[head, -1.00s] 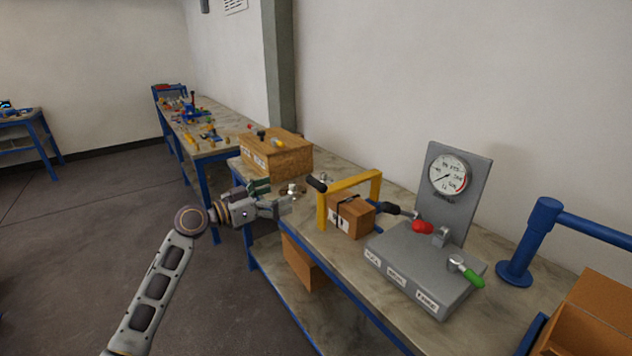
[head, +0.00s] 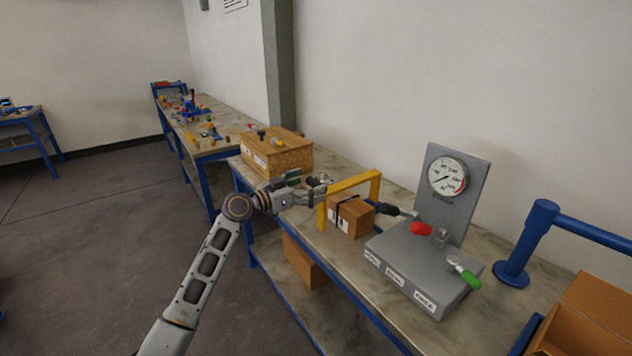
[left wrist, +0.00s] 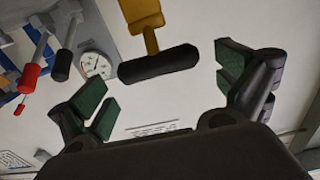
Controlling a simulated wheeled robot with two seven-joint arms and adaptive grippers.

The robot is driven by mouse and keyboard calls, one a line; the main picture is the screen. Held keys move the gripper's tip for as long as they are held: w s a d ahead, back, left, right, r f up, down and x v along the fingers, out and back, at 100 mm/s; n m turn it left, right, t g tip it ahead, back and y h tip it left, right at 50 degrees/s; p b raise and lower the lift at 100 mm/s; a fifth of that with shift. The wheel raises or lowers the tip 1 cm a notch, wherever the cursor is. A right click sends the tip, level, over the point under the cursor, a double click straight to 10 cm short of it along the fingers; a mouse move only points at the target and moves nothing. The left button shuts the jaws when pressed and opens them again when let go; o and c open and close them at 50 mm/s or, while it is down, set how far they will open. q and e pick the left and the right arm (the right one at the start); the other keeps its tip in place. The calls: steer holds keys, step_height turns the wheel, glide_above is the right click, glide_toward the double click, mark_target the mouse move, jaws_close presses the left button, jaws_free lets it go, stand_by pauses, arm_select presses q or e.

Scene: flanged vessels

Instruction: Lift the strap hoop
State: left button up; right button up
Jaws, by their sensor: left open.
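The strap hoop (head: 351,183) is a yellow arch standing on the bench around a small brown box (head: 350,216) with a dark strap. My left gripper (head: 322,186) is at the hoop's near left upper corner and hides its black grip in the head view. In the left wrist view, the black grip (left wrist: 158,65) hangs on a yellow bar (left wrist: 143,20) in front of and between my open fingers (left wrist: 165,95). The fingers hold nothing, and a gap shows on both sides of the grip. My right gripper is not in view.
A grey gauge panel (head: 410,262) with red and green levers stands right of the hoop. A large carton (head: 275,155) sits on the bench (head: 350,262) to the left. A blue post (head: 530,243) and an open carton (head: 590,320) are at the right.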

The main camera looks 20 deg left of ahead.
arm_select(q)
steer(key=shift+x, duration=1.3)
steer(key=shift+s, duration=0.1)
